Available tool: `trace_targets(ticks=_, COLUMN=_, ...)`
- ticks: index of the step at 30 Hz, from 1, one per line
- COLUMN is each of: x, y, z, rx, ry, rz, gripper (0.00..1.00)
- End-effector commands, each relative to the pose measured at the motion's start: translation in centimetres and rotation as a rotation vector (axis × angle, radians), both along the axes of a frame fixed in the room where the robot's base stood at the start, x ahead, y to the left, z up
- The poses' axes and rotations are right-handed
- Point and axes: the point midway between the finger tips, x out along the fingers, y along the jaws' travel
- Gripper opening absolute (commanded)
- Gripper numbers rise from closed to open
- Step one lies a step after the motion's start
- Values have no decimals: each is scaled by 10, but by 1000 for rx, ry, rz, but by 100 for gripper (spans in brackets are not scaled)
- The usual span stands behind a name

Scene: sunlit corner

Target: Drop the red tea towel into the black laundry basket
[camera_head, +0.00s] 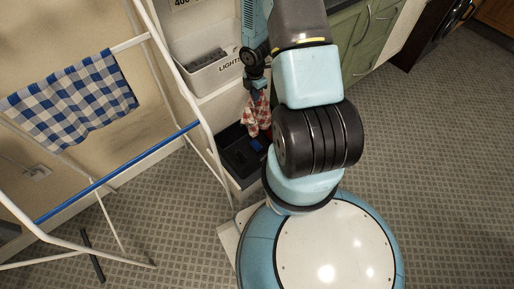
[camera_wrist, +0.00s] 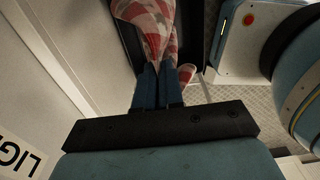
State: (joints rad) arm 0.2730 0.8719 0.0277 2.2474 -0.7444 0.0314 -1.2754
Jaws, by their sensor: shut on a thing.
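The red and white checked tea towel (camera_head: 257,114) hangs from my gripper (camera_head: 256,86) in the head view. In the wrist view the towel (camera_wrist: 152,24) hangs beyond the two blue fingers (camera_wrist: 158,84), which are closed on it. The towel hangs over the basket's right part, and my arm hides part of that side. Something blue shows inside the basket. A dark edge beside the towel in the wrist view may be the basket.
A white drying rack (camera_head: 198,90) with a blue and white checked cloth (camera_head: 72,100) stands at the left. A white box marked LIGHTS (camera_head: 212,78) sits on a shelf above the basket. Green cabinets (camera_head: 362,42) stand behind my arm. Floor at right is clear.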

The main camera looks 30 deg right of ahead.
Motion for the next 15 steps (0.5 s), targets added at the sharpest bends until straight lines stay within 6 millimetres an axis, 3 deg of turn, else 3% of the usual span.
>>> trace_targets(ticks=15, x=-1, y=0, z=-64, rx=0, ry=2, rz=1, gripper=0)
